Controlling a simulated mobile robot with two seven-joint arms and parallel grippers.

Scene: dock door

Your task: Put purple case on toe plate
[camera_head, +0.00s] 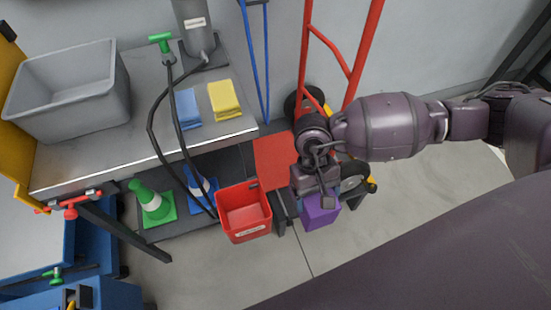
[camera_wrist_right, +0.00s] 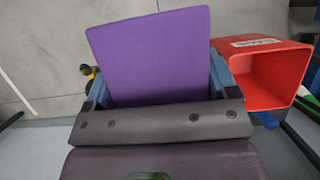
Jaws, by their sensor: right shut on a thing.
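The purple case (camera_head: 320,213) is held in my right gripper (camera_head: 309,197), which is shut on it. In the right wrist view the case (camera_wrist_right: 150,55) fills the space between the two fingers. The toe plate (camera_head: 271,160) is the flat red plate at the foot of the red hand truck (camera_head: 307,50). In the head view my gripper and the case are at the lower right of the plate, and the gripper covers part of its right side. I cannot tell the height of the case above the floor. My left gripper is not in view.
A red open bin (camera_head: 243,212) stands close left of the case. Cones sit below. Floor in front is clear.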

